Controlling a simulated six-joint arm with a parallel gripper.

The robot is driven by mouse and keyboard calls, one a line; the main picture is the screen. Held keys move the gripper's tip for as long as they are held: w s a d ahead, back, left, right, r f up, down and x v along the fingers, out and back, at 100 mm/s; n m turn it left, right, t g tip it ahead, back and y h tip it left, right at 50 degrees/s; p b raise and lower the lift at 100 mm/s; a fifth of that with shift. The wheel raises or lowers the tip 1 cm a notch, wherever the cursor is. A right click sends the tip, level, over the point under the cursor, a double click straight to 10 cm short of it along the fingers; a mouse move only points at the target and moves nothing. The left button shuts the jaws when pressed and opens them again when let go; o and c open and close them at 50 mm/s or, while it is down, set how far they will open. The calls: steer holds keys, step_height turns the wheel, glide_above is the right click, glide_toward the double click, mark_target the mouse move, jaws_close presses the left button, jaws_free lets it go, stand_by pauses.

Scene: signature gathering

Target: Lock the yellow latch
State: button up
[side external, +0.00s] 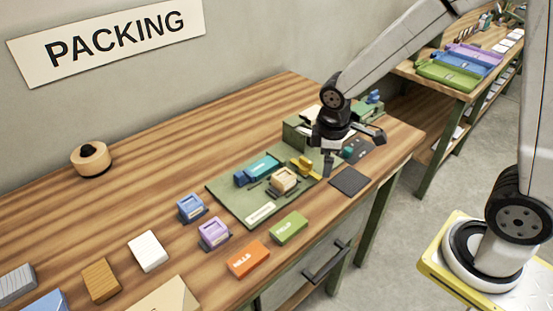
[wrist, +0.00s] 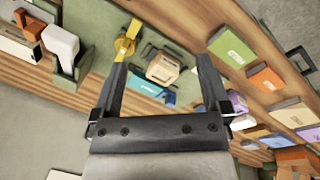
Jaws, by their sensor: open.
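The yellow latch (side external: 304,166) stands on the green board (side external: 230,205), at its right part in the side view. In the wrist view the yellow latch (wrist: 127,42) has a round part and a short arm. My gripper (side external: 347,160) is open above the right end of the board, just right of the latch. In the wrist view my gripper (wrist: 161,60) has its left fingertip overlapping the latch's lower end; I cannot tell whether they touch. A cream block (wrist: 163,68) shows between the fingers, below them, with nothing held.
A blue-teal piece (side external: 257,170) sits on the board behind the cream block. Green (side external: 289,228) and orange (side external: 248,259) boxes lie along the front edge. A dark square pad (side external: 351,181) lies right of the board. A green holder (side external: 298,132) stands behind my gripper.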

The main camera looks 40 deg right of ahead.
mark_target(306, 160)
steer(key=w+f+n+g+h, duration=0.1)
steer(key=w+n+h, duration=0.2)
steer(key=w+n, duration=0.6)
steer(key=shift+d+n, duration=0.2)
steer(key=shift+n, duration=0.4)
steer(key=shift+w+f, duration=0.1)
steer(key=shift+f, duration=0.05)
steer(key=shift+x, duration=3.85)
steer(key=shift+d, duration=0.1)
steer(key=c, duration=1.3)
